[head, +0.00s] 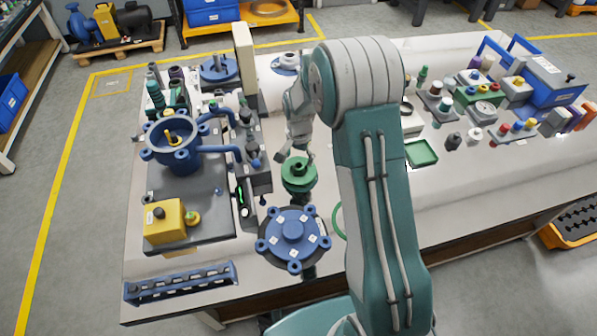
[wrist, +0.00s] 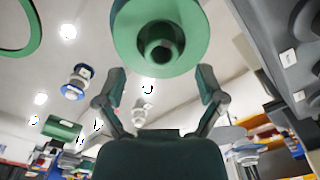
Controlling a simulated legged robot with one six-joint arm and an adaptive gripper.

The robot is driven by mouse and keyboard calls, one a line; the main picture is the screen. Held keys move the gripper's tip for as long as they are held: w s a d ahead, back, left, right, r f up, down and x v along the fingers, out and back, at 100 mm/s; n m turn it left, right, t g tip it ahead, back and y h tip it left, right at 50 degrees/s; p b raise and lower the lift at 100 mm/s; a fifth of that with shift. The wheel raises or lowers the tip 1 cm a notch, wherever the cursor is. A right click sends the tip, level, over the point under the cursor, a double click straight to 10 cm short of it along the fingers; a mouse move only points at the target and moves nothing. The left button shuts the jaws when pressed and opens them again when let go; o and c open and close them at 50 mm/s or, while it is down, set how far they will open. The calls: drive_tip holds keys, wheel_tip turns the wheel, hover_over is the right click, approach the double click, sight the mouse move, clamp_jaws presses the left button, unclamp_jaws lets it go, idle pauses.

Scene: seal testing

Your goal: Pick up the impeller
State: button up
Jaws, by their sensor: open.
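The impeller (head: 298,176) is a green round part with a stepped hub, on the white bench just behind the blue flanged cover. My gripper (head: 297,156) is above it in the head view, fingers pointing down and spread. In the wrist view the impeller (wrist: 160,58) fills the top middle, with a dark central bore. My gripper's two fingers (wrist: 162,78) stand open to its left and right below it, with nothing between them. Whether a finger touches the impeller I cannot tell.
A blue flanged cover (head: 292,238) lies in front of the impeller. A blue pump housing (head: 174,150) and a yellow button box (head: 164,221) stand at the left. A green tray (head: 421,153) and several small parts are at the right. A green ring (head: 338,222) lies beside my arm.

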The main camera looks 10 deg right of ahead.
sight(299, 165)
wheel_tip(299, 165, down, 4)
drive_tip(key=shift+w+f, duration=0.1)
drive_tip(key=shift+w, duration=0.05)
clamp_jaws()
idle(0.3)
